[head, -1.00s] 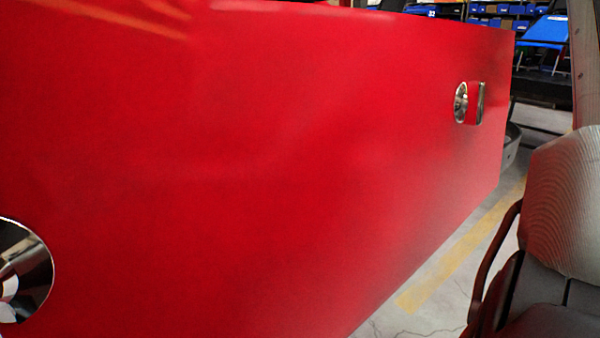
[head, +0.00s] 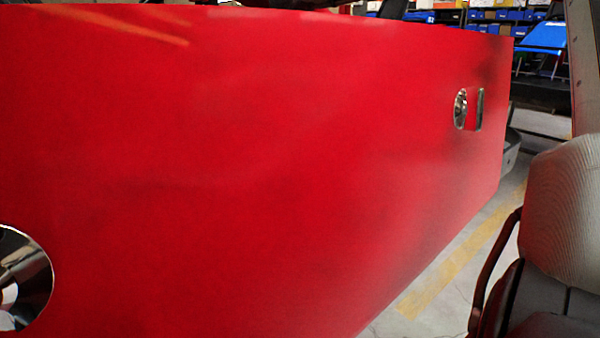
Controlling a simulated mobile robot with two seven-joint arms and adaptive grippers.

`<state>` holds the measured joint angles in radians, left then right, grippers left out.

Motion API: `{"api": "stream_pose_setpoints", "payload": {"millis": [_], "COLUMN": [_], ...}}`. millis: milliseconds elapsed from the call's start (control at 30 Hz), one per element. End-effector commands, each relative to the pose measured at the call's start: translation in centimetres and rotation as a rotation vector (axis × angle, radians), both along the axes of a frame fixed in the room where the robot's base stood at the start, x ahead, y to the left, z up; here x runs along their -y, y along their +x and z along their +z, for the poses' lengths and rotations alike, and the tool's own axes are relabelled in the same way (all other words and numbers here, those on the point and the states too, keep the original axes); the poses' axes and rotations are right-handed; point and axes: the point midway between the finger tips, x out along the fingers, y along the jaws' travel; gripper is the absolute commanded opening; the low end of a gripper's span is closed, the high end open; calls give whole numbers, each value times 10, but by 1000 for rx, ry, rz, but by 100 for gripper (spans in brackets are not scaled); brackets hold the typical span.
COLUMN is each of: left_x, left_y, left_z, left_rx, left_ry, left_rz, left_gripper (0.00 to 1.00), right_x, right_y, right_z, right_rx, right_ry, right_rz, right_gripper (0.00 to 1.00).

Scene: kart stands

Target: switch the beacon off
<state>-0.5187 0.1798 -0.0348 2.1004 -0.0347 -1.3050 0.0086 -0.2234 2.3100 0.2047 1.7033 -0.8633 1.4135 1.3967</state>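No beacon can be made out in the head view. A large red panel (head: 250,170) fills most of the picture and hides what lies behind it. A round chrome fitting (head: 461,109) with a chrome-edged bar beside it sits near the panel's right end. Another round shiny fitting (head: 25,278) is cut off at the lower left edge. Neither of my grippers is in view.
A grey ribbed chair-like shape with a black frame (head: 565,205) stands close at the right. Concrete floor with a yellow stripe (head: 440,275) shows between it and the panel. Shelves with blue bins (head: 500,15) and a blue seat (head: 545,35) are at the back right.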

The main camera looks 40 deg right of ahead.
Motion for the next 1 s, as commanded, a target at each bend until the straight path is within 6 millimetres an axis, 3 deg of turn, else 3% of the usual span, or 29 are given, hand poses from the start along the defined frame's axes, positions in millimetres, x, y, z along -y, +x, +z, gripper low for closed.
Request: {"api": "stream_pose_setpoints", "payload": {"millis": [1000], "left_x": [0], "left_y": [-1], "left_z": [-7], "left_rx": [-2], "left_ry": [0], "left_rz": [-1], "left_gripper": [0], "right_x": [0], "right_y": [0], "right_z": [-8], "right_rx": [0], "right_ry": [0], "right_rz": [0], "right_gripper": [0]}}
